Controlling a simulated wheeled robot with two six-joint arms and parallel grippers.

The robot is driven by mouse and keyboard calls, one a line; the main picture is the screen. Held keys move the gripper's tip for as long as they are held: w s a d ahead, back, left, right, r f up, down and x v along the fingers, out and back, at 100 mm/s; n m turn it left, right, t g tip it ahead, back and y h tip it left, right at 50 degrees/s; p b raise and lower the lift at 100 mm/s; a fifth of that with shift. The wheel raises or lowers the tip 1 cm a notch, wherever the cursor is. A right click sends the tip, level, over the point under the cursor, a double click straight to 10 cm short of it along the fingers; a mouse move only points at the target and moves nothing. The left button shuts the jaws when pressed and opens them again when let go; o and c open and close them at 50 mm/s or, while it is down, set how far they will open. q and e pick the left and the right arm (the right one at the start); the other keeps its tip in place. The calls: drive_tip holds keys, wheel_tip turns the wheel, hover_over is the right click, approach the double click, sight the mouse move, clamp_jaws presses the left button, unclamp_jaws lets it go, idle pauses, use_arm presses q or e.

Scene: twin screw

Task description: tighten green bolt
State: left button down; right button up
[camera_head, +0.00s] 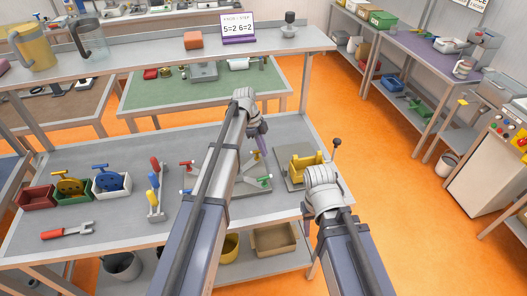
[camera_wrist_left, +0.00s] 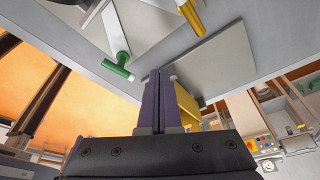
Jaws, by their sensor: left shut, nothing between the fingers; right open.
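The green bolt (camera_head: 264,181) has a green T-shaped head and lies at the front right of a grey fixture, just right of my left forearm. It also shows in the left wrist view (camera_wrist_left: 118,66), with a pale shank running up to the grey fixture. My left gripper (camera_head: 259,138) has purple fingers pressed together and empty. In the left wrist view the closed fingers (camera_wrist_left: 163,96) are apart from the bolt, to its right. My right gripper (camera_head: 307,206) is open beside the bench's right edge, its fingers mostly hidden by its wrist.
A red bolt (camera_head: 187,164) is left of my left arm. Hammer-like tools, bins (camera_head: 38,197) and a red-handled tool (camera_head: 66,231) occupy the left bench.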

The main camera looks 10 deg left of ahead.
use_arm(q)
drive_tip(key=w+p+v, duration=0.1)
drive_tip(key=p+v, duration=0.4)
drive_tip(key=v, duration=0.1)
drive_tip(key=shift+d, duration=0.3)
drive_tip(key=shift+w+r, duration=0.1)
drive_tip(key=shift+w, duration=0.05)
